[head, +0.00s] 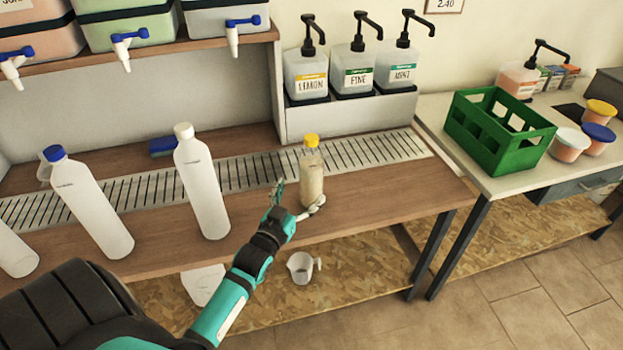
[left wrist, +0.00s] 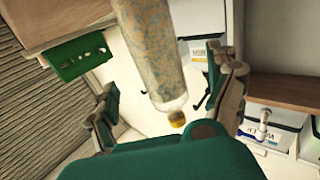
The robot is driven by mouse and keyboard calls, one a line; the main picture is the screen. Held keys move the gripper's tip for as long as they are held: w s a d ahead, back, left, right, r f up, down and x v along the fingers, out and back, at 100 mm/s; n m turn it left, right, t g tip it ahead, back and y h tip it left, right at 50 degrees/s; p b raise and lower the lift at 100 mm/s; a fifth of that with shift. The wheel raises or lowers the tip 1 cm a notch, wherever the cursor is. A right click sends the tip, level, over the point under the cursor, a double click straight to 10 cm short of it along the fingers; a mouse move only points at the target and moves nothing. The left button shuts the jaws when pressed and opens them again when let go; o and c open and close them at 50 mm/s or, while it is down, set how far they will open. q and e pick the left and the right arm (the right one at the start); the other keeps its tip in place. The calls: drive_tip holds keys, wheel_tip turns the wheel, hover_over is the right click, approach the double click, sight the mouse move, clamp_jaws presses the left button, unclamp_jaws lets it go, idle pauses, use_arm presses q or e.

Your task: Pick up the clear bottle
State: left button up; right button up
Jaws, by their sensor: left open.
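The clear bottle (head: 311,178) has a yellow cap and stands upright on the wooden bench, at the front edge of the slotted drain strip. My left gripper (head: 297,198) is open at the bottle's lower part, one finger to its left and the other across its lower front right. In the left wrist view the bottle (left wrist: 152,45) shows between the spread fingers of the gripper (left wrist: 166,92), its yellow cap toward the lower middle. Whether either finger touches it I cannot tell. My right gripper is not in view.
A white-capped bottle (head: 201,185) and a blue-capped bottle (head: 88,203) stand on the bench to the left. Pump dispensers (head: 357,70) sit behind in a grey holder. A green crate (head: 497,132) is on the right table. The bench right of the clear bottle is free.

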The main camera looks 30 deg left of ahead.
sight(311, 167)
use_arm(q)
drive_tip(key=w, duration=0.6)
drive_tip(key=shift+w+a+f, duration=0.1)
drive_tip(key=shift+w+a, duration=0.25)
drive_tip(key=shift+a, duration=0.05)
drive_tip(key=c, duration=1.5)
drive_tip(key=shift+c, duration=1.2)
drive_tip(key=shift+r, duration=0.2)
drive_tip(key=shift+r, duration=0.4)
wheel_tip(311, 167, up, 3)
drive_tip(key=shift+p, duration=0.3)
drive_tip(key=s+d, duration=0.3)
drive_tip(key=s, duration=0.4)
drive_tip(key=s+d+r, duration=0.1)
drive_tip(key=s+d, duration=0.2)
drive_tip(key=s, duration=0.5)
